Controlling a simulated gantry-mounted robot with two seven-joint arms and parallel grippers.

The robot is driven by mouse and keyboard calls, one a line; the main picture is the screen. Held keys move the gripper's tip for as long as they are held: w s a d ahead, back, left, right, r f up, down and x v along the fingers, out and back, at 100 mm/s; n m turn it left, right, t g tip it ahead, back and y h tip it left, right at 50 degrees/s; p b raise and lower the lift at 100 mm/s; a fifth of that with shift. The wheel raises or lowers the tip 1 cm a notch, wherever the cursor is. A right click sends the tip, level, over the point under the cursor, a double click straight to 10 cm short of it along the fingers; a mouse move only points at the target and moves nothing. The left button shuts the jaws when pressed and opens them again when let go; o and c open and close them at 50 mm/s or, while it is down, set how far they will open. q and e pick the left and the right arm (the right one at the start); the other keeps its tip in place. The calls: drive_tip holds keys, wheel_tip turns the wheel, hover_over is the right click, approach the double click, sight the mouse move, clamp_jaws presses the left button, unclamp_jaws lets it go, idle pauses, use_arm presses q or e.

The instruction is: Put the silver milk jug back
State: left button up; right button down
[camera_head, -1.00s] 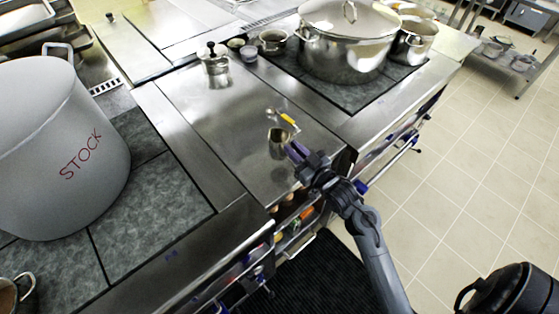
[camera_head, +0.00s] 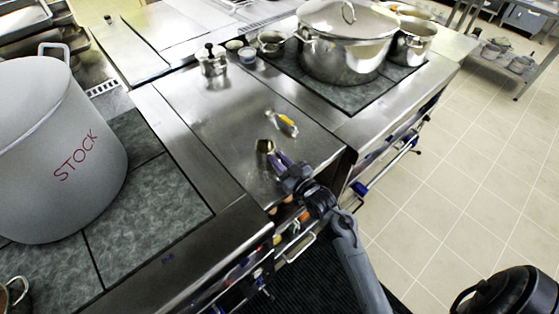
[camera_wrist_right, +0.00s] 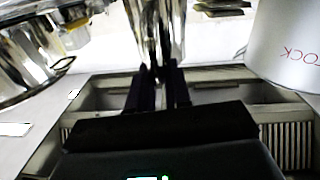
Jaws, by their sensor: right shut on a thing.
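The small silver milk jug (camera_head: 265,147) is over the bare steel counter section, near its front part. My right gripper (camera_head: 276,157) is shut on the jug, coming from the front right. In the right wrist view the jug (camera_wrist_right: 157,28) rises between the two dark fingers (camera_wrist_right: 160,80), its upper part cut off by the frame. How high it is above the steel is hard to tell. My left gripper is not in view.
A yellow-and-white item (camera_head: 285,123) lies just behind the jug. A moka pot (camera_head: 212,62) and small cups stand farther back. A large grey STOCK pot (camera_head: 60,150) is at left, and a lidded steel pot (camera_head: 345,45) at back right. Steel between is clear.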

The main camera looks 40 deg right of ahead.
drive_tip(key=c, duration=1.1)
unclamp_jaws()
drive_tip(key=shift+o, duration=0.2)
drive_tip(key=shift+s, duration=0.15)
drive_tip(key=s+p, duration=0.1)
drive_tip(key=s, duration=1)
drive_tip(key=s+a+f+n+g, duration=0.1)
drive_tip(key=s+a+f+g, duration=0.1)
drive_tip(key=s+a+g, duration=0.4)
drive_tip(key=s+a+f+g, duration=0.3)
drive_tip(key=s+a+g, duration=0.3)
drive_tip(key=s, duration=0.5)
drive_tip(key=g, duration=0.2)
drive_tip(key=shift+f+n+g+y, duration=0.15)
drive_tip(key=shift+n+g+y, duration=0.15)
drive_tip(key=shift+n+y, duration=0.1)
wheel_tip(320, 180, up, 31)
drive_tip(key=p, duration=3.1)
